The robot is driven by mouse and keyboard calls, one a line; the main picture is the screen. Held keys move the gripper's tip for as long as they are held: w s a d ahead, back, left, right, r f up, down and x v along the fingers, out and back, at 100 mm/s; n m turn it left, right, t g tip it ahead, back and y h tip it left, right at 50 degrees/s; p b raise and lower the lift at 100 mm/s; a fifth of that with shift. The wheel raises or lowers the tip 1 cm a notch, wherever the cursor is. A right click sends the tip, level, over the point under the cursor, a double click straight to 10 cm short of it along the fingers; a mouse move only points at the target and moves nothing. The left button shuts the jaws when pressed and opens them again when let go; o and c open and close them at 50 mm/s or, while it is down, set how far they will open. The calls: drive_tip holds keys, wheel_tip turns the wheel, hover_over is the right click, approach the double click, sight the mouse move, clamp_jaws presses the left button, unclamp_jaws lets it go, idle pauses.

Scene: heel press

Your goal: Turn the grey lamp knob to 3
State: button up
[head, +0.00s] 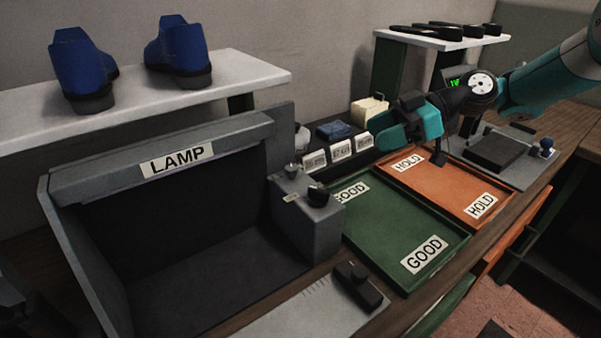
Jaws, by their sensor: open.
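The lamp box (180,225) is a grey open-fronted housing marked LAMP at the left. A small grey knob (291,170) sits on top of the control block (310,230) at its right side. A larger dark knob (318,194) sits in front of it. A small pale label (291,197) lies by them. I cannot read a scale or pointer on either knob. My gripper (412,138) is open and well to the right of the knobs, above the back of the trays. It touches neither knob. I see nothing held, though its fingertips are hard to make out.
A green GOOD tray (405,228) and an orange HOLD tray (440,186) lie to the right. Several small labelled blocks (340,150) stand behind. A dark slider (358,285) is at the front. Blue shoes (180,50) stand on a white shelf (235,78).

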drive_tip(key=p, duration=0.1)
approach(296, 167)
drive_tip(key=x, duration=0.9)
